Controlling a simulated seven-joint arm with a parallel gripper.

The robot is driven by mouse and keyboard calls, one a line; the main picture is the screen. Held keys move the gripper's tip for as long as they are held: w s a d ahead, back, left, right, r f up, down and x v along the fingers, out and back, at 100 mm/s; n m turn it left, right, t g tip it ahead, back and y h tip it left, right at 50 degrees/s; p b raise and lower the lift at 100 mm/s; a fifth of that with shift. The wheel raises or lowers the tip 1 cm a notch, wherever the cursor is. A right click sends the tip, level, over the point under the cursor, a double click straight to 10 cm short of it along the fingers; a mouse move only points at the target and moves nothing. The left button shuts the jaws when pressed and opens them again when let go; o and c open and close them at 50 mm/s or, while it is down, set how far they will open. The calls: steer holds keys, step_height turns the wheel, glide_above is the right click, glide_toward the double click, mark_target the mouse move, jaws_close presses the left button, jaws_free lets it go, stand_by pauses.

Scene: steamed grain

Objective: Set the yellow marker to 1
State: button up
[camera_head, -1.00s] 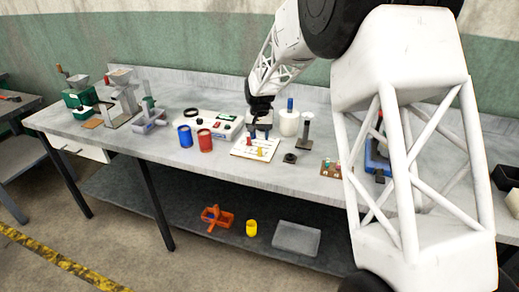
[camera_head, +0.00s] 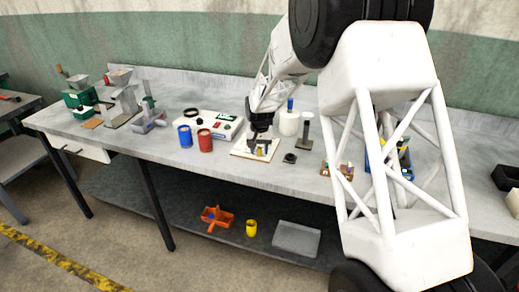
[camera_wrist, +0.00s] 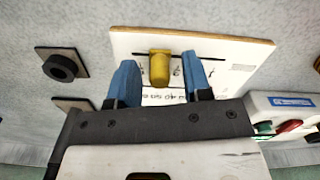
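The yellow marker (camera_wrist: 160,68) stands on a white board (camera_wrist: 228,52) with a dark slot line and printed numbers. In the wrist view my gripper (camera_wrist: 158,82) is open, with one blue finger on each side of the marker and a gap visible on both sides. Part of the number scale is hidden by the marker and the fingers. In the head view my gripper (camera_head: 260,146) is down over the board (camera_head: 242,151), and the yellow marker (camera_head: 260,152) shows between the fingers. The marker's exact reading cannot be told.
A red can (camera_head: 205,140) and a blue can (camera_head: 185,137) stand left of the board. A white cylinder (camera_head: 288,123) and a dark post stand (camera_head: 306,132) are to the right. A small dark knob (camera_head: 290,158) lies close by. A white panel (camera_wrist: 285,112) shows in the wrist view.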

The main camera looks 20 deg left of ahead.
mark_target(243, 152)
jaws_close()
steer(key=shift+a, duration=3.6)
steer(key=shift+c, duration=1.1)
jaws_free()
steer(key=shift+a, duration=0.1)
steer(key=shift+o, duration=1.2)
step_height(243, 152, up, 8)
steer(key=shift+f, duration=0.1)
